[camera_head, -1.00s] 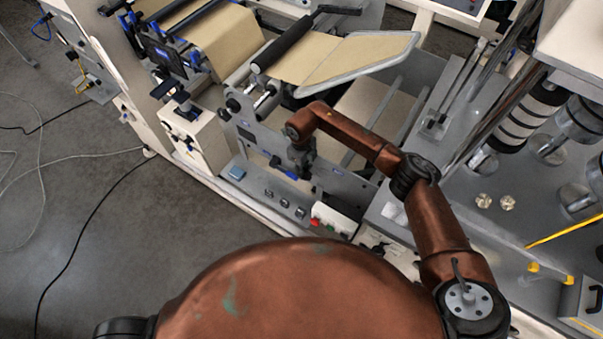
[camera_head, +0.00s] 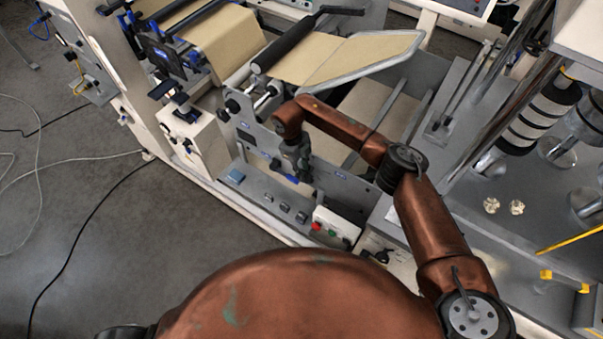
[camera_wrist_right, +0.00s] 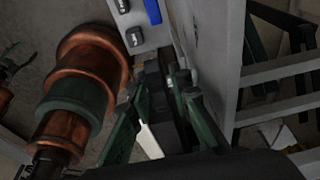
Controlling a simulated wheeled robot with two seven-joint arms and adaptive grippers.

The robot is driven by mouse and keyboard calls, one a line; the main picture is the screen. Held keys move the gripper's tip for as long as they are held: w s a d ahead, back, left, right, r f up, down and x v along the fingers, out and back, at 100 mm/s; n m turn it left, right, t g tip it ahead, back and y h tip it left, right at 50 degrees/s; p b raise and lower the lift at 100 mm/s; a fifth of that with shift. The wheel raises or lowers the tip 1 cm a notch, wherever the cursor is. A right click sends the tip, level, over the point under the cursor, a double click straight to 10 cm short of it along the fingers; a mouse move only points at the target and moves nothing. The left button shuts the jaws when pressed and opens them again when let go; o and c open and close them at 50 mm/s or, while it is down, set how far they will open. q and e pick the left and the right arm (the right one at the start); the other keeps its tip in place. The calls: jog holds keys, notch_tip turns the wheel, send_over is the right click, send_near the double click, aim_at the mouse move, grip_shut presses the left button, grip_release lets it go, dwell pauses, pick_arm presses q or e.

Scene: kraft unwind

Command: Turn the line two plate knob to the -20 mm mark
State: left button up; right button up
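My right gripper (camera_head: 303,176) points down beside the grey side plate (camera_head: 252,132) of the machine, left of the red and green button box. In the right wrist view its dark green fingers (camera_wrist_right: 162,88) stand apart. A dark block shows between them, and I cannot tell whether they touch it. Small black knobs sit on the side plate, one at its upper left (camera_head: 232,106) and one lower, left of the gripper (camera_head: 275,165). I cannot tell which is the line two plate knob, and no scale mark is readable.
A button box (camera_head: 331,226) and a ledge with several small switches (camera_head: 284,207) lie below the gripper. A brown web on a framed table (camera_head: 345,58) is above. Rollers and metal posts crowd the right. Open floor (camera_head: 100,240) is at left.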

jog(key=shift+o, duration=1.3)
jog(key=shift+s+f, duration=0.1)
jog(key=v, duration=1.2)
